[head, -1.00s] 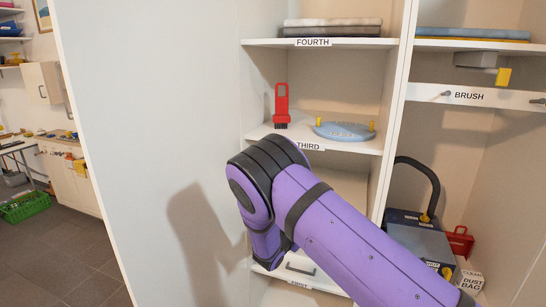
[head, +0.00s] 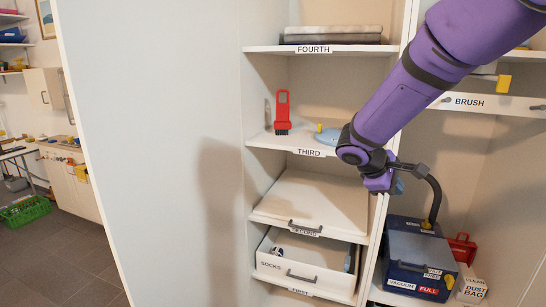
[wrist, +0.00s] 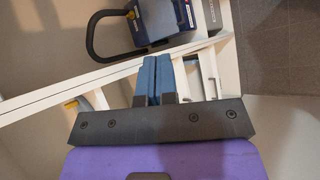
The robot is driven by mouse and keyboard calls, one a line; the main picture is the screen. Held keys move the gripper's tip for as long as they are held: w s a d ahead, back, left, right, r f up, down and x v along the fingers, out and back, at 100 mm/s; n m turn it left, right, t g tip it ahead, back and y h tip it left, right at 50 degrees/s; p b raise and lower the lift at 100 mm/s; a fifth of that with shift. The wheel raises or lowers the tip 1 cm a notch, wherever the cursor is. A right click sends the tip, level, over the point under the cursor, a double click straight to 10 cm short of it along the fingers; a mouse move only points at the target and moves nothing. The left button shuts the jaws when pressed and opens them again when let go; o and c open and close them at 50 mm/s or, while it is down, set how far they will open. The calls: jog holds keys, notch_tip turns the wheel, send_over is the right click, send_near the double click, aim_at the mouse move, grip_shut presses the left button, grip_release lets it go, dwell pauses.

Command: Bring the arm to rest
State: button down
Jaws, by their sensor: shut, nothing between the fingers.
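My purple arm reaches in from the upper right of the head view. My gripper (head: 397,187) hangs at its lower end, in front of the upright between the shelf column and the vacuum bay. In the wrist view, the two blue fingers of my gripper (wrist: 156,78) lie side by side, shut and empty. The arm hides part of the light blue object (head: 328,137) on the third shelf.
The third shelf (head: 290,146) also holds a red brush (head: 283,112). Below, the socks drawer (head: 306,272) stands pulled out. The blue vacuum (head: 420,265) with its black hose stands close to my gripper. A red item (head: 462,247) and a dust bag box (head: 473,287) are beside it.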

jog(key=s+r+m+t+y, duration=0.1)
jog(key=s+r+m+y, duration=0.2)
jog(key=s, duration=0.7)
jog(key=s+r+m+t+y, duration=0.1)
jog(key=s+r+m+y, duration=0.2)
jog(key=s, duration=0.7)
jog(key=s+r+m+y, duration=0.2)
jog(key=s+r+m, duration=0.2)
jog(key=s, duration=0.6)
jog(key=shift+d+r+t+y, duration=0.15)
jog(key=shift+r+t+y, duration=0.2)
jog(key=shift+t+y, duration=0.05)
